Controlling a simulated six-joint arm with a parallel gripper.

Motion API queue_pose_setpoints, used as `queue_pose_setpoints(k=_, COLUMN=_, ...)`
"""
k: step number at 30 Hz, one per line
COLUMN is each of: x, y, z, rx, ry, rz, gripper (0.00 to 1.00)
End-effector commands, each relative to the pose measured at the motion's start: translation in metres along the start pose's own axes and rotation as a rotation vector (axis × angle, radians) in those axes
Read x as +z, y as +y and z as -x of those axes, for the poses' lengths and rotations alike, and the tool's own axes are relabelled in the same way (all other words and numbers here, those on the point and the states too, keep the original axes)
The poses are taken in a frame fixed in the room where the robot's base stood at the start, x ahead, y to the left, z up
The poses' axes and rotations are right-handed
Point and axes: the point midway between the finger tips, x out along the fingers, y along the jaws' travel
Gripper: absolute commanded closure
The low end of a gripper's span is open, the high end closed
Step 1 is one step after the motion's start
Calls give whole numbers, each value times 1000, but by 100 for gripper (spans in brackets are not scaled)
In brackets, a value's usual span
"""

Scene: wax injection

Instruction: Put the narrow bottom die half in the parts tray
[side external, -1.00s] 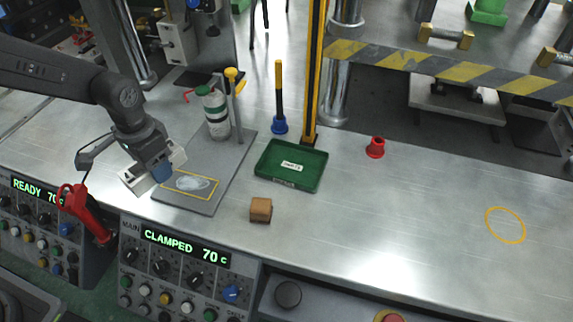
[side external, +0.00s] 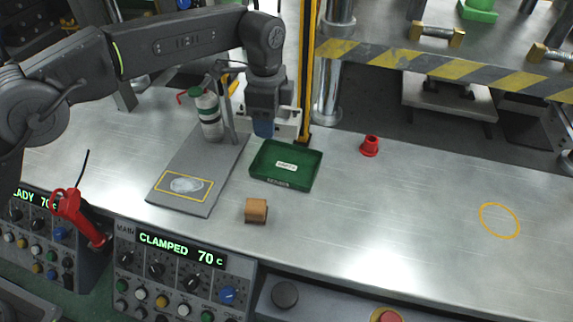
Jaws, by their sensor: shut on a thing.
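My gripper (side external: 276,124) points down at the back left edge of the green parts tray (side external: 318,166), apparently above it. It is shut on a small blue block (side external: 264,128), which I take for the narrow bottom die half. The pale jaws cover part of the block, so its full shape is hidden. The tray is shallow, with a white label on its floor, and its visible floor is otherwise empty.
A grey plate (side external: 222,166) with a yellow-outlined patch and a green-topped bottle (side external: 208,118) stand left. A brown block (side external: 256,210) sits in front of the tray. A red piece (side external: 370,146) stands to the right. A yellow post (side external: 307,70) rises behind the tray.

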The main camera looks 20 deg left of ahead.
Motion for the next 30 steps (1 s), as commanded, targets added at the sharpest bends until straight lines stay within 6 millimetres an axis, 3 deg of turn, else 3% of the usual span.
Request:
queue_pose_setpoints(k=6, x=-24, y=-10, z=-24, rx=-1, ry=1, rz=-282, gripper=83)
queue_pose_setpoints(k=12, x=-32, y=-16, z=-45, rx=-3, ry=1, rz=-473, gripper=83)
queue_pose_setpoints(k=17, x=-33, y=-18, z=-50, rx=-4, ry=2, rz=-522, gripper=83)
queue_pose_setpoints(k=30, x=-33, y=-18, z=-94, rx=-4, ry=2, rz=-531, gripper=83)
